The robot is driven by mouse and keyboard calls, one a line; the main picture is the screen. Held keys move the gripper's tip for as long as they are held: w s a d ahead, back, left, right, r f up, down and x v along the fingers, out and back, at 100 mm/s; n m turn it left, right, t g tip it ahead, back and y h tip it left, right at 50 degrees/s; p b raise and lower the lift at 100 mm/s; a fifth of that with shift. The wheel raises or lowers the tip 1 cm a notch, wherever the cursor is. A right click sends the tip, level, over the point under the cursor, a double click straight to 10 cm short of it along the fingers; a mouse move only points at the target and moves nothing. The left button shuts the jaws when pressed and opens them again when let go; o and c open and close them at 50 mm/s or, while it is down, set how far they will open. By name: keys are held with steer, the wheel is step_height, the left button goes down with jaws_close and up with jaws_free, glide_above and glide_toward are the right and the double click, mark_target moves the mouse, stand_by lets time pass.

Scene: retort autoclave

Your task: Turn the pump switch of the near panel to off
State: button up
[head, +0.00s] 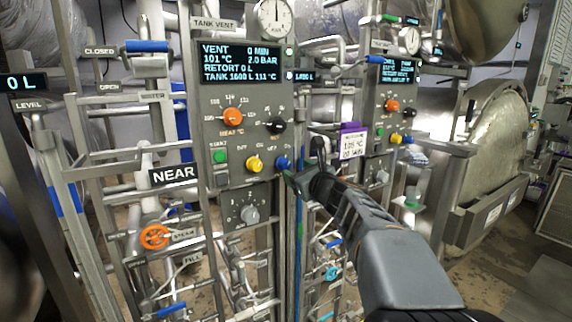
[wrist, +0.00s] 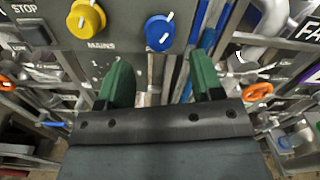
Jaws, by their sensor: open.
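The near panel (head: 207,130) stands left of centre in the head view, above a grey lower box. A blue knob (head: 283,162) sits at its lower right corner, beside a yellow knob (head: 254,163). The wrist view shows the blue knob (wrist: 160,32) with a white pointer mark tilted up and right; the yellow knob (wrist: 86,20) has "MAINS" below it. I cannot read a pump label. My gripper (head: 303,168) is open and empty, just right of the blue knob in the head view. In the wrist view its green fingers (wrist: 162,82) are apart, below the blue knob.
The panel also has an orange knob (head: 233,118), a black knob (head: 275,126) and a green button (head: 219,156). A grey knob (head: 250,214) sits on the lower box. A second similar panel (head: 393,90) stands farther right. Pipes and valves crowd both sides.

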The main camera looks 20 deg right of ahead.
mark_target(287, 165)
steer(key=w, duration=0.4)
steer(key=w+p, duration=0.1)
steer(key=w, duration=0.1)
steer(key=shift+w+a, duration=0.25)
steer(key=shift+a, duration=0.15)
steer(key=shift+c, duration=0.2)
